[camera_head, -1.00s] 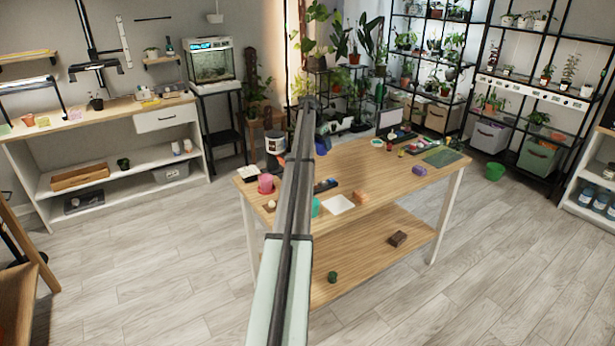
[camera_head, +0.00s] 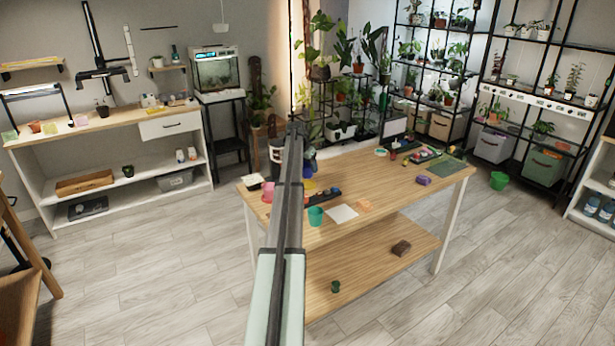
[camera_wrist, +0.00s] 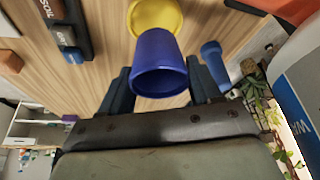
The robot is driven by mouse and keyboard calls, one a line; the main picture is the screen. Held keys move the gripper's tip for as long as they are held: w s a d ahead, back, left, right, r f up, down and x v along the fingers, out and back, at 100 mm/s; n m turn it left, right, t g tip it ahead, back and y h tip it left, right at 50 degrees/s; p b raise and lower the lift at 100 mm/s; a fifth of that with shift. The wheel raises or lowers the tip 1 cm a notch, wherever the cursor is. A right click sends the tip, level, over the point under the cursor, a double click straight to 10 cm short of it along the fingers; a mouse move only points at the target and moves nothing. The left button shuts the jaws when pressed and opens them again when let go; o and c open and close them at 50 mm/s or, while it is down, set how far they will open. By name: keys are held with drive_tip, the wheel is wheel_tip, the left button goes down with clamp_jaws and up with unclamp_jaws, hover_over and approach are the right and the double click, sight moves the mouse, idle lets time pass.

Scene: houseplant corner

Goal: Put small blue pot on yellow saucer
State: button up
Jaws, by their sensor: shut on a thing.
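The small blue pot (camera_wrist: 158,65) is between the two fingers of my gripper (camera_wrist: 157,85) in the wrist view, and the gripper is shut on it. The yellow saucer (camera_wrist: 155,12) lies on the wooden table just beyond the pot, which partly covers it. I cannot tell whether the pot touches the saucer. In the head view a bit of the yellow saucer (camera_head: 310,184) shows just right of my arm, on the table's far left part. My fingertips are hidden behind the arm there.
A blue object (camera_wrist: 213,65) lies close to the right finger. On the table (camera_head: 400,185), a teal cup (camera_head: 316,216) and a white square (camera_head: 342,213) stand nearer. The table's middle is mostly clear.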

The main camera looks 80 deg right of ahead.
sight(308, 174)
drive_tip(key=shift+f, duration=2.2)
drive_tip(key=shift+f, duration=0.15)
drive_tip(key=o, duration=1.1)
drive_tip(key=shift+o, duration=0.2)
drive_tip(key=v, duration=1.2)
drive_tip(key=shift+a, duration=0.1)
